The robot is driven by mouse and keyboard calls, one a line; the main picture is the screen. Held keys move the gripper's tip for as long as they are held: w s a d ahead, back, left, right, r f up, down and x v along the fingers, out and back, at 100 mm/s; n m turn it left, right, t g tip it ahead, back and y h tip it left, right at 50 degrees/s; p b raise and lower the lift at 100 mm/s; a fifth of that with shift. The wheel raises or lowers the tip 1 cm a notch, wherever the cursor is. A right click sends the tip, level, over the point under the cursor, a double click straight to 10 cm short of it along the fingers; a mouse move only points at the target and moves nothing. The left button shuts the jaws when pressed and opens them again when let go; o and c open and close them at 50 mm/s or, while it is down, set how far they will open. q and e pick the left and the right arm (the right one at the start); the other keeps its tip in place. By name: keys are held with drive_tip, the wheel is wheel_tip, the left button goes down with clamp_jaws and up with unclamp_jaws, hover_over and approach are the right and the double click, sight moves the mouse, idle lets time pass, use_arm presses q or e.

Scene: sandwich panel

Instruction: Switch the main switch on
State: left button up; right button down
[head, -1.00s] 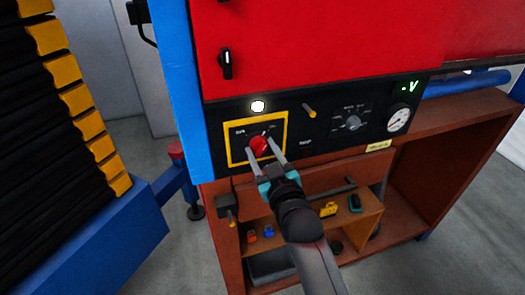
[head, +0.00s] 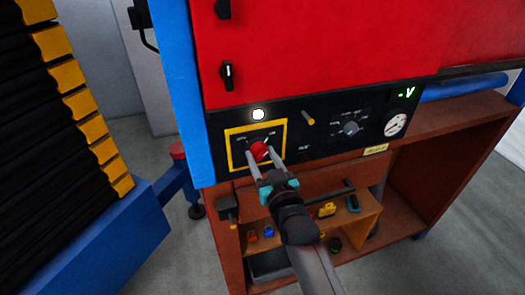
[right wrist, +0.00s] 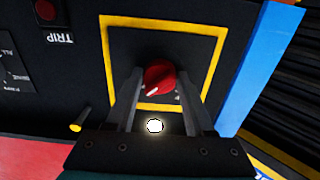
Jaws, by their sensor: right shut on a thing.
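The main switch is a red rotary knob (head: 259,151) inside a yellow-framed square on the black panel (head: 310,150). It also shows in the right wrist view (right wrist: 160,75), with a white pointer mark that points to the lower left there. My right gripper (head: 262,158) is closed around the knob, one finger on each side; the fingers (right wrist: 160,95) also flank it in the wrist view. A white lamp (head: 258,115) glows just above the yellow frame (head: 230,150) in the head view. My left gripper is not in view.
A yellow lever (head: 308,117), a selector dial (head: 351,128), a round gauge (head: 396,124) and a green "V" display (head: 403,94) are to the right on the panel. Below is a brown shelf (head: 350,232) with small tools. A blue post (head: 172,90) stands at the left.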

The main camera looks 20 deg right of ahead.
drive_tip(key=shift+c, duration=1.4)
unclamp_jaws()
drive_tip(key=shift+s, duration=0.1)
drive_tip(key=s+b, duration=0.1)
drive_tip(key=s, duration=1.4)
drive_tip(key=shift+d+b, duration=0.25)
drive_tip(key=shift+b, duration=0.05)
